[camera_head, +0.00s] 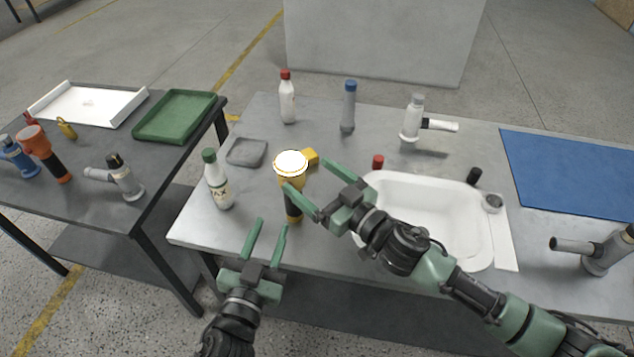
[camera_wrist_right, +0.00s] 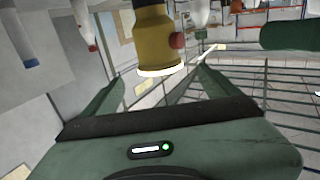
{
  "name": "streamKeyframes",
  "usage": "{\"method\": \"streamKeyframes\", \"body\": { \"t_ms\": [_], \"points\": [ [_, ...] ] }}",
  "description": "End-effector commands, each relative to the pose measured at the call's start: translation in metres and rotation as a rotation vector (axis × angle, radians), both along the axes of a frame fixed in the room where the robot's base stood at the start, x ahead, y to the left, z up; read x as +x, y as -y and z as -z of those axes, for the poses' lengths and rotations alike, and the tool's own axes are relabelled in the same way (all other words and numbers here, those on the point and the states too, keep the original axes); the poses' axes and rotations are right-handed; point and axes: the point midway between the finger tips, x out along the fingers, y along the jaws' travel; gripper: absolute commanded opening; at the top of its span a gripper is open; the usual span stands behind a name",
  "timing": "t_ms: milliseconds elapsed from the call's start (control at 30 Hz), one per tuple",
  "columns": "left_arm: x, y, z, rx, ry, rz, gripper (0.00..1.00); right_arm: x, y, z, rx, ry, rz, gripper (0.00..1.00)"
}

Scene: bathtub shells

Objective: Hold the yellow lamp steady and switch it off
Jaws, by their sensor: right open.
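The yellow lamp (camera_head: 290,183) stands upright on the grey table, its round top glowing white and its lower handle dark. My right gripper (camera_head: 304,174) is open beside the lamp's head, with one finger crossing in front of it. In the right wrist view the lamp's yellow head (camera_wrist_right: 153,38) with its bright rim is ahead, between the open fingers (camera_wrist_right: 162,76); I see no clear grip. A red button (camera_wrist_right: 177,41) shows on the lamp's side. My left gripper (camera_head: 270,223) is open and empty, in front of the lamp's base.
A green-capped bottle (camera_head: 217,183) stands left of the lamp, near a grey tray (camera_head: 247,152). A yellow piece (camera_head: 311,157) shows behind the lamp's head. A white basin (camera_head: 480,240) lies to the right, under my right arm. Other bottles (camera_head: 287,102) stand behind.

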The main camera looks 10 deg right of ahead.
Motion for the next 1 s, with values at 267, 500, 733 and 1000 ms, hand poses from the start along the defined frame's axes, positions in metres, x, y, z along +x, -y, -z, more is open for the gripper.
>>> {"method": "streamKeyframes", "body": {
  "t_ms": [267, 500, 733, 1000],
  "points": [
    [0.000, 0.000, 0.000, 0.000, 0.000, 0.000, 0.36, 0.034, -0.027, -0.001, -0.003, 0.004, -0.002, 0.90],
    [0.000, 0.000, 0.000, 0.000, 0.000, 0.000, 0.36, 0.051, -0.041, 0.000, -0.002, 0.002, -0.002, 0.90],
    [0.000, 0.000, 0.000, 0.000, 0.000, 0.000, 0.36, 0.052, -0.042, 0.001, -0.003, 0.001, -0.002, 0.90],
    [0.000, 0.000, 0.000, 0.000, 0.000, 0.000, 0.36, 0.052, -0.042, 0.001, -0.004, 0.002, -0.002, 0.37]
  ]
}}
